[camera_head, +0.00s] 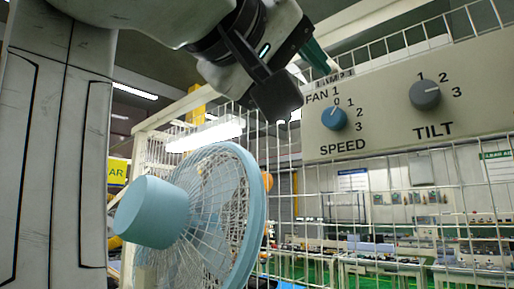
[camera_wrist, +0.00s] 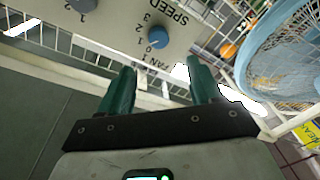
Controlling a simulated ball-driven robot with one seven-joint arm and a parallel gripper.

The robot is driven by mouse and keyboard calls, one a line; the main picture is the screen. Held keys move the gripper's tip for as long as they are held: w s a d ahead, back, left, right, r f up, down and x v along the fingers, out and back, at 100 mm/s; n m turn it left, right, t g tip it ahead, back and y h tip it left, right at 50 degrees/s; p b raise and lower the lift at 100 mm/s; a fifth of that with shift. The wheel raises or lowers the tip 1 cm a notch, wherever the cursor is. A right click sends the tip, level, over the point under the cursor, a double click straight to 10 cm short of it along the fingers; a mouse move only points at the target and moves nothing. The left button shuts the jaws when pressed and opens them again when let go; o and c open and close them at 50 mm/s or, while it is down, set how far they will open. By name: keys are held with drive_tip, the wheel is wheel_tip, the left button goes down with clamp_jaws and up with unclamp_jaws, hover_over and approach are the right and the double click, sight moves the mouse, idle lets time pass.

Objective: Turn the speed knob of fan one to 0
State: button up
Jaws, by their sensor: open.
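The speed knob (camera_head: 334,118) of fan one is a round blue knob on the beige panel (camera_head: 385,128), left of the grey tilt knob (camera_head: 426,95). Numbers 0 to 3 run around its top and right side; its pointer is too small to read surely. The blue knob also shows, upside down, in the wrist view (camera_wrist: 158,38), beyond the gap between my fingertips. My gripper (camera_head: 318,58) has green fingers and is at the panel's upper left, apart from the knob. In the wrist view my gripper (camera_wrist: 161,66) is open with nothing between its fingers.
A light blue fan (camera_head: 205,215) stands below and left of the panel. The panel is mounted on a white wire mesh (camera_head: 290,190). A label reading LAMP 1 is partly covered by my gripper. Workbenches (camera_head: 385,265) stand far behind the mesh.

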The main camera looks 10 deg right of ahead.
sight(330, 115)
drive_tip(key=p+x, duration=0.1)
drive_tip(key=x, duration=0.3)
drive_tip(key=p+x, duration=0.2)
drive_tip(key=x, duration=0.3)
drive_tip(key=shift+w+d+r, duration=0.15)
drive_tip(key=shift+r, duration=0.05)
drive_tip(key=shift+w+d+f, duration=0.1)
drive_tip(key=shift+w+d, duration=0.3)
drive_tip(key=shift+d, duration=0.1)
drive_tip(key=shift+c, duration=0.2)
drive_tip(key=c, duration=1)
